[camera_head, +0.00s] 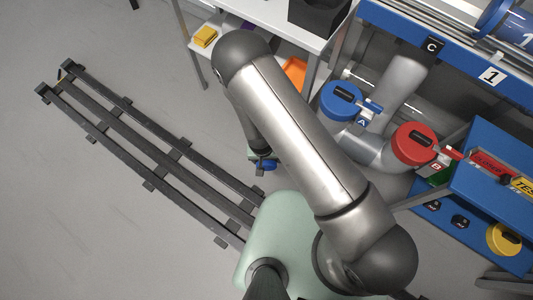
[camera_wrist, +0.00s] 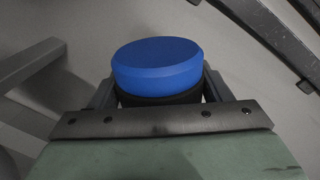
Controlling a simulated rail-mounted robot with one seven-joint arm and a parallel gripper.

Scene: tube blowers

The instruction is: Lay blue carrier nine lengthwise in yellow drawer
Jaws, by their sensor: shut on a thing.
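My gripper (camera_wrist: 158,92) is shut on a blue carrier (camera_wrist: 157,66); its round blue end and a black band show between the fingers in the wrist view. In the head view only a small part of the blue carrier (camera_head: 267,165) shows beside my arm, held above the floor. No number can be read on it. I cannot make out a yellow drawer for certain. A small yellow object (camera_head: 205,36) lies on a low white shelf at the top, and I cannot tell whether it belongs to a drawer.
A white table (camera_head: 275,27) bears a black bin (camera_head: 318,14). An orange object (camera_head: 295,72) is under it. Blue-capped (camera_head: 342,100) and red-capped (camera_head: 414,144) tube ports stand right, beside a blue panel (camera_head: 490,190). Dark rails (camera_head: 150,150) run along the floor; the floor left is clear.

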